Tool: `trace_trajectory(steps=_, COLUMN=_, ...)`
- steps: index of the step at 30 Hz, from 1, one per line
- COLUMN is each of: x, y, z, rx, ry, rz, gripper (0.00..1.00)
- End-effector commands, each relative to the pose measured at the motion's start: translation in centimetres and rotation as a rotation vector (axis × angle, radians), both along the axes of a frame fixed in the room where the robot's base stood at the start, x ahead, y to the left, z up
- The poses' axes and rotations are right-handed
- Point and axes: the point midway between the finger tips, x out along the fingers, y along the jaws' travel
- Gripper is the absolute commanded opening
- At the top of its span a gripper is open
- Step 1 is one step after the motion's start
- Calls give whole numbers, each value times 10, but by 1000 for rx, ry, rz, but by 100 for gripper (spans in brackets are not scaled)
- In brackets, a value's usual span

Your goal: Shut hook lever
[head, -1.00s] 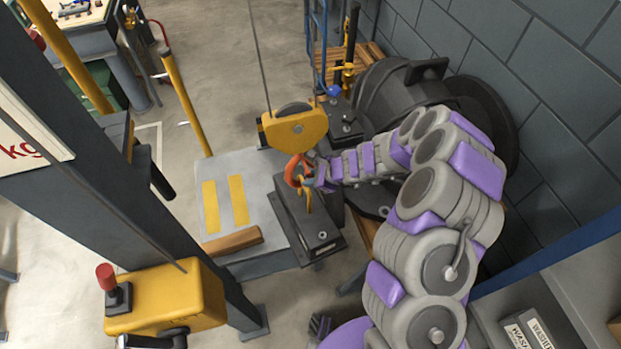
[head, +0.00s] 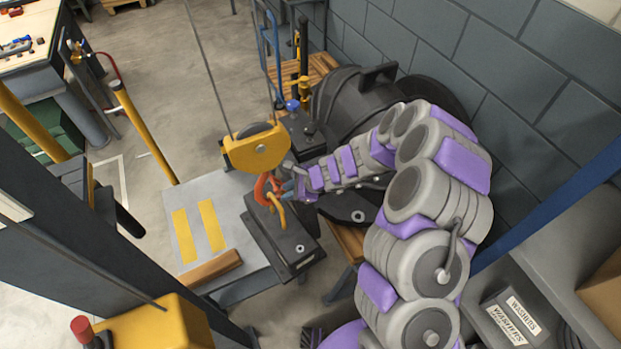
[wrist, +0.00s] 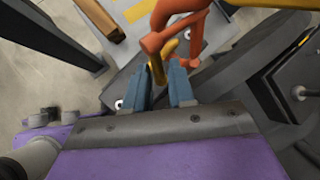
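The orange-red hook (head: 266,188) hangs under the yellow hoist block (head: 257,148). In the wrist view the hook (wrist: 178,30) has a frame-like orange part just beyond my fingers; I cannot tell which part of it is the lever. A yellow lifting handle (head: 278,212) stands on a dark casing block (head: 290,250), right by the hook. Whether the hook passes through the handle is unclear. My gripper (wrist: 162,78) has its two blue-grey fingers apart, with the handle's yellow end (wrist: 157,65) just past or between the tips. The head view mostly hides the fingertips.
The block rests at the edge of a grey platform with yellow stripes (head: 212,227) and a wooden bar (head: 213,270). A large dark round casing (head: 345,100) stands by the wall behind my arm. A dark post is at left, and a washers box (head: 512,318) at lower right.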

Motion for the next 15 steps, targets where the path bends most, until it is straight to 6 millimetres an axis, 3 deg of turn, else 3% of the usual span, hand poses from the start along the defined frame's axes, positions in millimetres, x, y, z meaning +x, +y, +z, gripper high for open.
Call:
trace_trajectory(steps=3, x=-3, y=-18, z=24, rx=2, ry=-1, rz=-3, gripper=24)
trace_trajectory(steps=15, x=-14, y=-67, z=80, rx=-2, ry=0, rz=-2, gripper=24)
